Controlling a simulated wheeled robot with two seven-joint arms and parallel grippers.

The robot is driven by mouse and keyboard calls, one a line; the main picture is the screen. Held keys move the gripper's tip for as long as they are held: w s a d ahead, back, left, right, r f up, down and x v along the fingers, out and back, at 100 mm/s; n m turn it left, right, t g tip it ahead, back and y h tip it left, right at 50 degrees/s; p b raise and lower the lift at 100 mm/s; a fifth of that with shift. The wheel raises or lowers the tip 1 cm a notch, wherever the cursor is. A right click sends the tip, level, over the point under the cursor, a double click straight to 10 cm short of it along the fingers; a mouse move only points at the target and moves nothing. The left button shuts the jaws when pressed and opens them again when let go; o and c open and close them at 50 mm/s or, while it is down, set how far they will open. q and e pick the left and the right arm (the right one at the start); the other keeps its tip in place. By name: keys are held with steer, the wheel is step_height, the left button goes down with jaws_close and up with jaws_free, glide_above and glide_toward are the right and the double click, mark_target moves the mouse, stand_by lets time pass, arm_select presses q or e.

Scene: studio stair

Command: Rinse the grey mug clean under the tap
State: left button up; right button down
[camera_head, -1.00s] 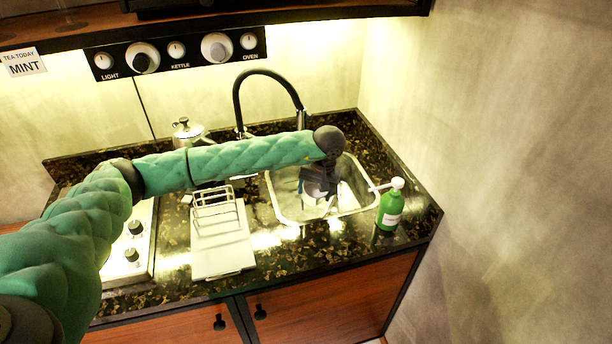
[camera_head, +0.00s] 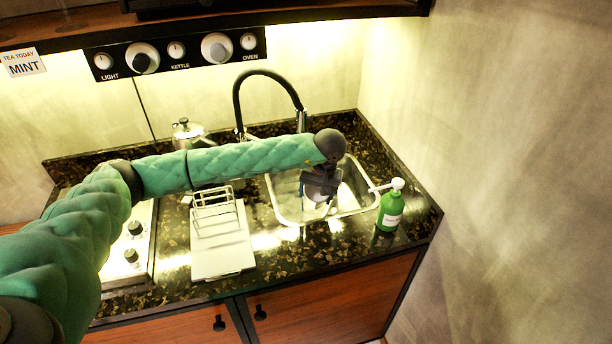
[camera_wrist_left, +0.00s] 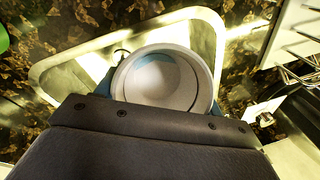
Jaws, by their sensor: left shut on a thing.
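The grey mug (camera_wrist_left: 165,85) is at my left gripper (camera_wrist_left: 160,100), which is shut on it. In the wrist view I look into the mug's open top; a bluish patch shows on its inside wall. In the head view the left gripper (camera_head: 320,188) is over the sink basin (camera_head: 352,206), and the mug (camera_head: 317,194) is mostly hidden by the gripper. The black tap (camera_head: 268,76) arches up behind the sink, partly hidden by my arm. I cannot tell whether water runs. My right gripper is not in view.
A green soap bottle (camera_head: 390,211) with a white pump stands right of the sink. A white drainboard (camera_head: 222,257) with a wire rack (camera_head: 214,210) lies to the left. A kettle (camera_head: 187,130) stands behind my arm. A hob (camera_head: 128,260) is further left.

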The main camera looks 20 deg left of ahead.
mark_target(319, 202)
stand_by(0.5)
arm_select(q)
steer(key=shift+s+d+r, duration=0.4)
steer(key=shift+s+r, duration=0.3)
steer(key=shift+s, duration=0.05)
steer(key=shift+s+d+r, duration=0.35)
steer(key=shift+s+r, duration=0.3)
steer(key=shift+s, duration=0.1)
steer(key=shift+s+d+r, duration=0.4)
steer(key=shift+s+r, duration=0.3)
steer(key=shift+s, duration=0.05)
steer(key=shift+f, duration=0.1)
